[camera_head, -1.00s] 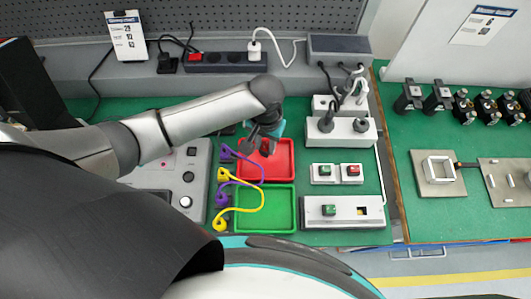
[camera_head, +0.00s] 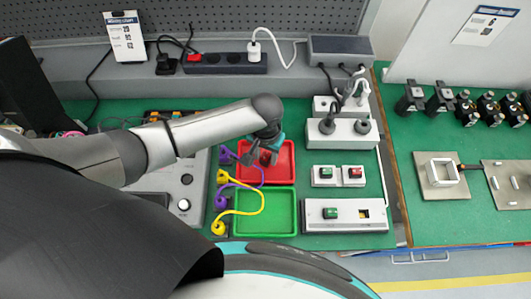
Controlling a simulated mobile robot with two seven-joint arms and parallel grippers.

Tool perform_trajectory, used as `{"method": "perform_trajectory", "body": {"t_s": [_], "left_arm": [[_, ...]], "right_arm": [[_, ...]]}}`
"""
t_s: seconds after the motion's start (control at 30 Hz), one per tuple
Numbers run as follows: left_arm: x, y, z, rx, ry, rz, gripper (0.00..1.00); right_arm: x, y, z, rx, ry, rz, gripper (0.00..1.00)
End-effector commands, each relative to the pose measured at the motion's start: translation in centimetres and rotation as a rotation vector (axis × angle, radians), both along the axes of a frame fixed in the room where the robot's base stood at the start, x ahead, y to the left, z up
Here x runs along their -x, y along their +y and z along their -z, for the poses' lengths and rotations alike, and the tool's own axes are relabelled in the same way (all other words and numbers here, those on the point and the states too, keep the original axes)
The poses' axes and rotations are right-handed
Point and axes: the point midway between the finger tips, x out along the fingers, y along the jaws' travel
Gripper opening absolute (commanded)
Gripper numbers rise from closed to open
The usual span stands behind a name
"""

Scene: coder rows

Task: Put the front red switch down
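My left gripper (camera_head: 260,158) points down over the red tray (camera_head: 287,176), coming in from the left. A small dark red piece (camera_head: 265,157), which looks like a red switch, shows at its fingertips. I cannot tell whether the fingers grip it or it rests in the tray. The front switch box (camera_head: 345,225) holds a green switch (camera_head: 330,212) and has an open yellowish slot (camera_head: 364,214) beside it. Behind it, another red switch (camera_head: 354,173) sits in its own small box. My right gripper is not in view.
Yellow and purple cables (camera_head: 240,210) lie just left of the trays. A grey socket box (camera_head: 345,132) with plugs stands behind the switches. A control panel lies left, partly under my arm.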

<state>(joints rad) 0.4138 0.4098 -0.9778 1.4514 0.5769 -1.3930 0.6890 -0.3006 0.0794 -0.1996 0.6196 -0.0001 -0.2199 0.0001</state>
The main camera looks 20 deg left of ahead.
Motion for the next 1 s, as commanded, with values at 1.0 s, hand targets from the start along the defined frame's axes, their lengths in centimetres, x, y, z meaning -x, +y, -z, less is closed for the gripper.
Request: {"method": "perform_trajectory", "body": {"t_s": [1.0], "left_arm": [[-0.1,0.0,-10.9,0.001,-0.002,0.0,0.61]], "right_arm": [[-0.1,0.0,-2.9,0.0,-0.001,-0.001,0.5]]}}
